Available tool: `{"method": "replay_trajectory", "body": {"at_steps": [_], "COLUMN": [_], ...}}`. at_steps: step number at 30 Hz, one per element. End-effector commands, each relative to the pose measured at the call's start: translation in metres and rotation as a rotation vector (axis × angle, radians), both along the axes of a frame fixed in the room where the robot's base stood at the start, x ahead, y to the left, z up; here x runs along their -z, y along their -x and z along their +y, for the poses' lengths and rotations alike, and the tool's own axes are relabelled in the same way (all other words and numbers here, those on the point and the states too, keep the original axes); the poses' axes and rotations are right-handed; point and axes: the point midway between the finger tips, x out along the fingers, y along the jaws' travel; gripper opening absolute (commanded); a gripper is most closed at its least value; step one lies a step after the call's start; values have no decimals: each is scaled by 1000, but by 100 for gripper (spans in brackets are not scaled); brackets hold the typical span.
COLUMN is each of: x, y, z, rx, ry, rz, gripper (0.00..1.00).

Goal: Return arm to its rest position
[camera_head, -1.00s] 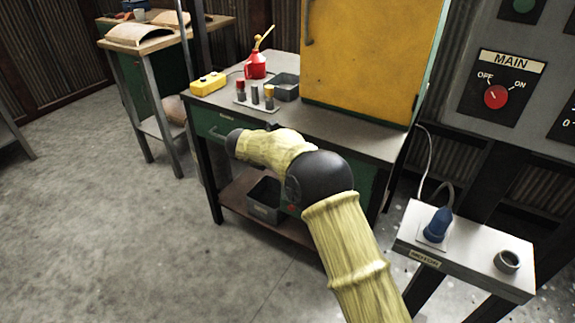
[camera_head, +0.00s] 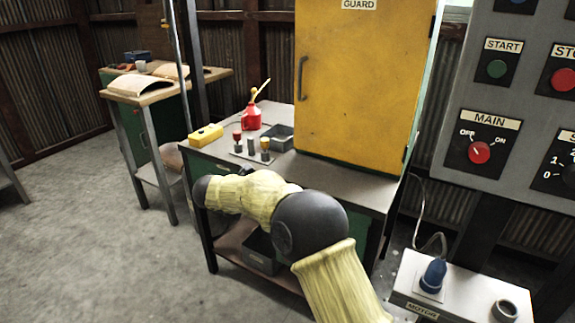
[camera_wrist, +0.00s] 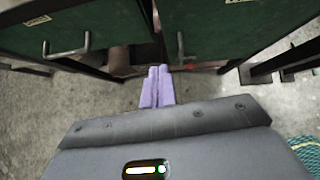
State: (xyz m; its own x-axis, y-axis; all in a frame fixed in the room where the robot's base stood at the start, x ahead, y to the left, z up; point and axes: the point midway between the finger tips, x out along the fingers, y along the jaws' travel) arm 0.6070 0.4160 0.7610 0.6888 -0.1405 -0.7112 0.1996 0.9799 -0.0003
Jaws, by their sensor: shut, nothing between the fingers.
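My gripper (camera_wrist: 157,86) shows in the wrist view with its two pale purple fingers side by side, shut and empty. It is over the floor in front of green drawer fronts (camera_wrist: 100,28) with grey handles. In the head view my arm, in a yellow sleeve with dark joints, reaches from the lower right across the front of the workbench (camera_head: 340,188). The gripper itself is hidden in the head view.
A yellow guard cabinet (camera_head: 360,85) stands on the workbench, with a red oil can (camera_head: 252,117), a yellow box (camera_head: 206,135) and a grey tray (camera_head: 279,138). A control panel (camera_head: 480,152) and a motor stand (camera_head: 460,295) are at right. Floor (camera_head: 90,240) at left is clear.

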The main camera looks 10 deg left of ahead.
Motion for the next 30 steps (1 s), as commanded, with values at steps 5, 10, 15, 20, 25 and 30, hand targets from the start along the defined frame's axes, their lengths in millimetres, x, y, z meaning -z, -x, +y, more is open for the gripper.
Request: {"method": "replay_trajectory", "body": {"at_steps": [5, 10, 15, 20, 25, 30], "x": [-12, -45, -70, -76, -63, -36], "y": [-13, -42, -54, -41, -6, 54], "z": [-15, -59, -110, -157, -214, -278], "rx": [-83, -342, -682, -1013, -1386, -1795], "ry": [67, 297, 631, 951, 1265, 1506], "rz": [-43, -148, -217, -218, -155, -45], "gripper": [0, 0, 0, 0, 0, 0]}}
